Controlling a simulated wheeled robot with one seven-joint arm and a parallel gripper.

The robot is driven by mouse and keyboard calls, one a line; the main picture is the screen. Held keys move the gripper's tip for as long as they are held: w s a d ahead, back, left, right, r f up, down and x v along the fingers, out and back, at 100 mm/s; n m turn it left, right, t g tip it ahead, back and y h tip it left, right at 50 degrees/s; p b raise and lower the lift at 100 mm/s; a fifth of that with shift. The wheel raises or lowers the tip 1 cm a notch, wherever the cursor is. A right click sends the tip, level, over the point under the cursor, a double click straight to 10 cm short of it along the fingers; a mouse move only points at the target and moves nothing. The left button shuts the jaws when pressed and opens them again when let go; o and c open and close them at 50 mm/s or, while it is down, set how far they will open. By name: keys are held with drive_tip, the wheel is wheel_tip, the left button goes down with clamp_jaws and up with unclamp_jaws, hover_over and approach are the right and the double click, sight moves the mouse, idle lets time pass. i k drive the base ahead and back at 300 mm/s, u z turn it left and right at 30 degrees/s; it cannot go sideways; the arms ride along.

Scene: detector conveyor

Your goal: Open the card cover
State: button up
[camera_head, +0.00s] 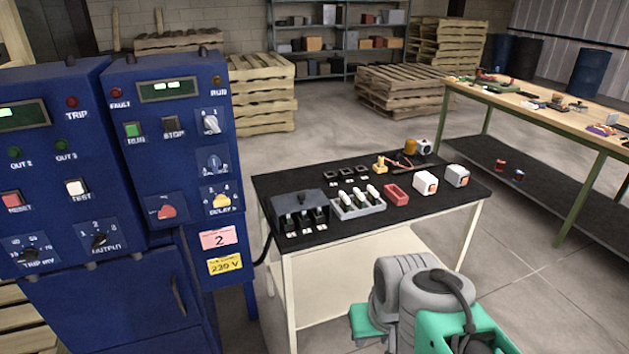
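A dark grey card box (300,200) stands at the left end of the black-topped table, next to the blue cabinet. Its top is a dark panel that looks like the card cover; its front shows several slots with pale-green and white cards. I cannot tell from here whether the cover is fully shut. My grey and teal arm shows at the bottom right, in front of the table and apart from the card box. My gripper's fingers are not in the picture.
A grey rack with several white-topped cards (358,202), a red tray (396,195), and two white boxes (425,183) (456,175) stand on the table (440,190). Blue control cabinets (185,140) border its left side. A long workbench (560,125) stands right; floor between is clear.

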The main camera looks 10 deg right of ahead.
sight(288, 203)
drive_tip(key=u, duration=0.4)
drive_tip(key=i, duration=0.7)
drive_tip(key=u, duration=0.65)
drive_tip(key=i, duration=0.55)
